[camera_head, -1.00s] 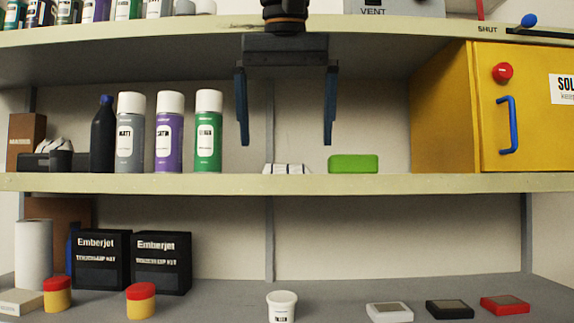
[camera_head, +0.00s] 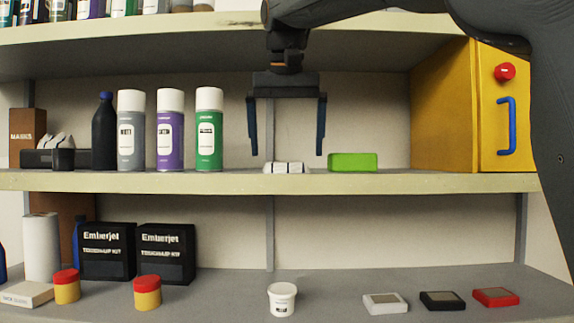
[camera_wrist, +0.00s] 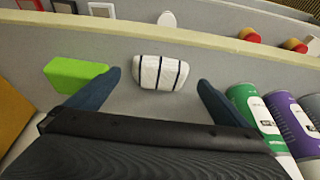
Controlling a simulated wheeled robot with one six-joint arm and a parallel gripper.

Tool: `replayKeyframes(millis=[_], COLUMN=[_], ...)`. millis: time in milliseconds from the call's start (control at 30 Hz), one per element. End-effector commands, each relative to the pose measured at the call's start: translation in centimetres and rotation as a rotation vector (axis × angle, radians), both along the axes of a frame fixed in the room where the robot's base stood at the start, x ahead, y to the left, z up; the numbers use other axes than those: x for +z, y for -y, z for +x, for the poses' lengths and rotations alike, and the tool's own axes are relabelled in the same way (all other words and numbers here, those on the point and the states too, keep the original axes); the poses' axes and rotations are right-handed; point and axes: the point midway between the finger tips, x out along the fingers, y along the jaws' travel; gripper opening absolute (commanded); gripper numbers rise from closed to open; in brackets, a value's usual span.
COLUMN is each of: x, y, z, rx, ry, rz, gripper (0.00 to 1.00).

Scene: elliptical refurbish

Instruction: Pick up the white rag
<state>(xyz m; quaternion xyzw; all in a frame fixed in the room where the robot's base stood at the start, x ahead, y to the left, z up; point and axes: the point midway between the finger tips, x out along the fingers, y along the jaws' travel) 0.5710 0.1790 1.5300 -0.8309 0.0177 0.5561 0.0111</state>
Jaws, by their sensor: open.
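The white rag (camera_head: 284,168) is a small folded bundle with dark stripes, lying on the middle shelf near its front edge. It also shows in the wrist view (camera_wrist: 160,73), ahead of and between my fingertips. My gripper (camera_head: 287,160) is open and empty, pointing down. In the head view its fingertips are a little above the rag, one on each side. In the wrist view the fingers (camera_wrist: 157,82) appear apart from the rag, which lies beyond them toward the shelf's front lip.
A green block (camera_head: 352,162) lies close to the right of the rag. Green (camera_head: 209,130), purple (camera_head: 170,130) and grey (camera_head: 131,130) spray cans stand to the left. A yellow cabinet (camera_head: 445,110) stands at the right. The shelf edge (camera_head: 400,183) runs in front.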

Motion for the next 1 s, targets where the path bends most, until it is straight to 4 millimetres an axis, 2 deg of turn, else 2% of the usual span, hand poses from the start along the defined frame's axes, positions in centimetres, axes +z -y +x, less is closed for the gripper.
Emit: replayKeyframes(millis=[200, 500, 567, 767, 1000], x=[-2.7, -3.2, -3.2, -3.2, -3.2], y=[0.1, 0.1, 0.1, 0.1, 0.1], z=[1.0, 1.3, 1.3, 1.2, 1.2], rx=[-0.001, -0.001, -0.001, -0.001, -0.001], ry=[0.000, 0.001, 0.001, 0.001, 0.001], rz=[0.000, 0.001, 0.001, 0.001, 0.001], gripper=[1.00, 1.00, 0.93, 0.59, 0.59])
